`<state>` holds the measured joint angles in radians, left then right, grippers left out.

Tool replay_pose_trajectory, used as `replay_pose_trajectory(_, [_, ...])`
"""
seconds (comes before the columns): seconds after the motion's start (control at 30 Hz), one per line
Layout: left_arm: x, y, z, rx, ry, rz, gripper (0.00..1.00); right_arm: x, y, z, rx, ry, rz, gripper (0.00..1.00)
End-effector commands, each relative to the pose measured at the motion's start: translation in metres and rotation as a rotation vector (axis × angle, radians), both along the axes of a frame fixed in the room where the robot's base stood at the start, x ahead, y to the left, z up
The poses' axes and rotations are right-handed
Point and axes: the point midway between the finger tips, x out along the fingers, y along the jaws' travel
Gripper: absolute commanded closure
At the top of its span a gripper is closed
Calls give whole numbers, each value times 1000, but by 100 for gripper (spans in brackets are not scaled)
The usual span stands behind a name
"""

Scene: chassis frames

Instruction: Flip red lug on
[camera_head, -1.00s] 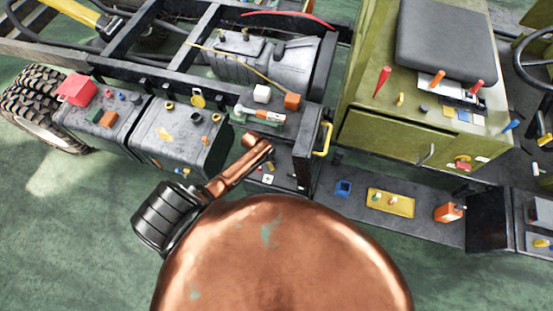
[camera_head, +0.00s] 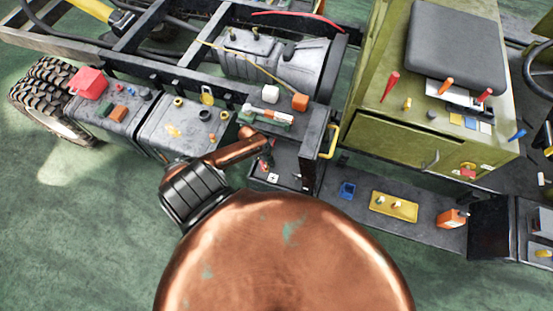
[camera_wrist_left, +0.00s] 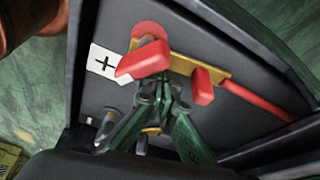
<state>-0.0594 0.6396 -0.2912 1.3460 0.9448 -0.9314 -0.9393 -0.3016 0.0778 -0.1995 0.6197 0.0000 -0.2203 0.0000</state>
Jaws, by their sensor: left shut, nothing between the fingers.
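In the left wrist view, a red block-shaped piece (camera_wrist_left: 145,60) sits at the left end of a brass strip (camera_wrist_left: 183,63), in front of a red disc. A second red block (camera_wrist_left: 203,87) is farther right on the strip, near a red cable. I cannot tell for sure which block is the red lug. My left gripper (camera_wrist_left: 160,95) is shut and empty, its dark green fingers just below the strip between the blocks; contact is unclear. In the head view my left gripper (camera_head: 266,160) reaches into the open dark compartment, partly hidden. My right gripper is not in view.
A white plus label (camera_wrist_left: 103,63) is on the compartment's back panel. Dark walls enclose the space closely. In the head view, a yellow handle (camera_head: 330,142) stands at the right, and an orange-and-white tool (camera_head: 267,116) lies on the top above.

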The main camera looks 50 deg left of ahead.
Motion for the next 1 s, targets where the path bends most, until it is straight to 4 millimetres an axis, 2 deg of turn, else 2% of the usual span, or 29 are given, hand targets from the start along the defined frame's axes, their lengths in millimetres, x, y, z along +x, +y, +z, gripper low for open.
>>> replay_pose_trajectory(0.67, [-3,2,0,-1,1,4,100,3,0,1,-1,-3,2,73])
replay_pose_trajectory(0.83, [1,-9,1,-2,-1,5,100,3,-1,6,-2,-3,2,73])
replay_pose_trajectory(0.97, [7,-29,2,-4,0,11,100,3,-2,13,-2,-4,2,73])
replay_pose_trajectory(1.0, [5,-24,8,3,0,15,100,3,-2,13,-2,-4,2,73])
